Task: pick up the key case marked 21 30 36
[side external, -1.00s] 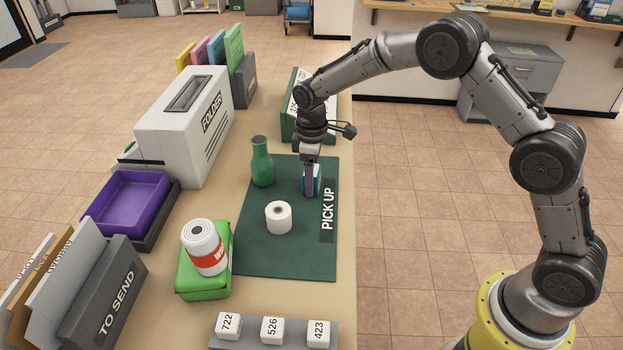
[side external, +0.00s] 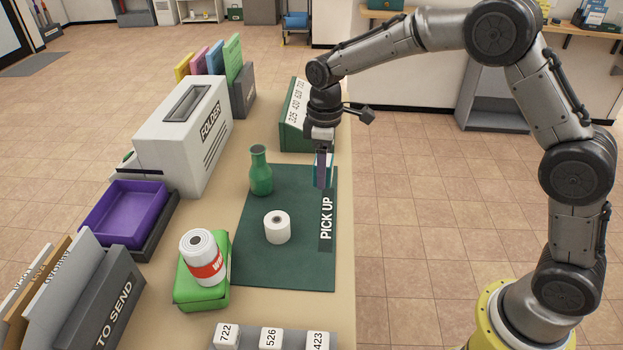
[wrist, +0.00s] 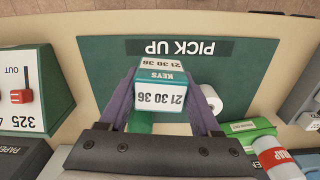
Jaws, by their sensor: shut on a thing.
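The key case (wrist: 161,97) is a small white and teal box marked "21 30 36" and "KEYS". In the wrist view it sits between the two fingers of my gripper (wrist: 163,104), which is shut on it from both sides. In the side view my gripper (side external: 322,182) points down over the right edge of the dark green mat (side external: 287,267), near the "PICK UP" label. There the fingers hide most of the case, and only teal and white slivers show. The case appears to be held above the mat.
A green bottle (side external: 260,175) and a white roll (side external: 277,228) stand on the mat. A green panel with numbers (side external: 297,120) stands behind the gripper. The near part of the mat is clear.

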